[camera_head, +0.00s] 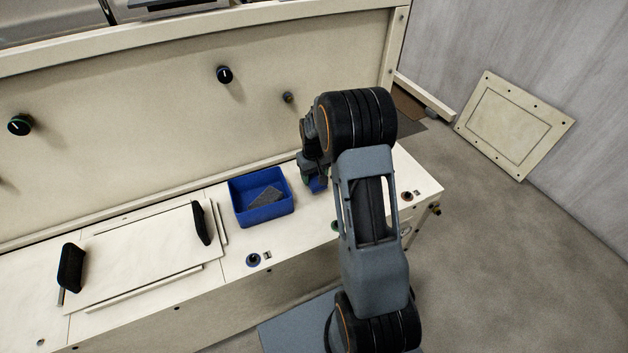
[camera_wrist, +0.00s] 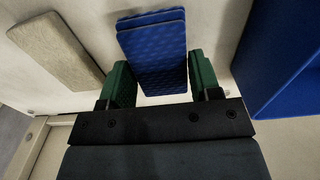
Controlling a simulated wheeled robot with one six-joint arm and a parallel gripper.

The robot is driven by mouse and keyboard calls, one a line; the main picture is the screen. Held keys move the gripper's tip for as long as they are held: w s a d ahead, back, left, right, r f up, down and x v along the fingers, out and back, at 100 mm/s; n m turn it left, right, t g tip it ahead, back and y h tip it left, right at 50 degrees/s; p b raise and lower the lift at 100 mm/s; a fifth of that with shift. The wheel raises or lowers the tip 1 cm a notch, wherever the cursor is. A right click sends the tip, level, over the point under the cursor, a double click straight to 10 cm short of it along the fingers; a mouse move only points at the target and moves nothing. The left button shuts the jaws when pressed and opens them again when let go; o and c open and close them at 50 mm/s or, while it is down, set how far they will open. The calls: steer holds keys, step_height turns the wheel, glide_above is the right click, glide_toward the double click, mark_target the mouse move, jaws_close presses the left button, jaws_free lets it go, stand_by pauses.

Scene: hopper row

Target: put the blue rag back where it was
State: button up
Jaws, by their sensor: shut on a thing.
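The blue rag (camera_wrist: 152,48) is a folded, dimpled rectangle seen in the wrist view between the green fingers of my gripper (camera_wrist: 160,82). My gripper is shut on it. In the head view a bit of the blue rag (camera_head: 318,186) shows below my gripper (camera_head: 311,178), just right of the blue bin; my arm hides much of this area. I cannot tell whether the rag touches the bench top. The blue bin (camera_head: 268,216) holds a grey flat piece (camera_head: 264,197). The bin wall also shows at the right of the wrist view (camera_wrist: 284,55).
A beige-grey pad (camera_wrist: 58,52) lies left of the rag in the wrist view. A panel with two black handles (camera_head: 150,254) lies left of the bin. A knob (camera_head: 253,260) stands in front of the bin. The upright back panel (camera_head: 150,130) bounds the bench behind.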

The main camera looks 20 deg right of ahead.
mark_target(314, 177)
steer(key=shift+f, duration=1.25)
steer(key=shift+f, duration=0.1)
steer(key=o, duration=1)
step_height(314, 177, up, 12)
steer(key=p, duration=0.1)
steer(key=s+a+r+t, duration=0.1)
steer(key=s+a+r, duration=0.1)
steer(key=s, duration=0.5)
steer(key=s+a+r+t, duration=0.1)
steer(key=s+a+r, duration=0.2)
steer(key=s, duration=0.4)
steer(key=s+a+r+t, duration=0.1)
steer(key=s+a+r, duration=0.2)
steer(key=s+a, duration=0.2)
steer(key=shift+s+a+r, duration=0.1)
steer(key=shift+s+r, duration=0.05)
steer(key=shift+s, duration=0.85)
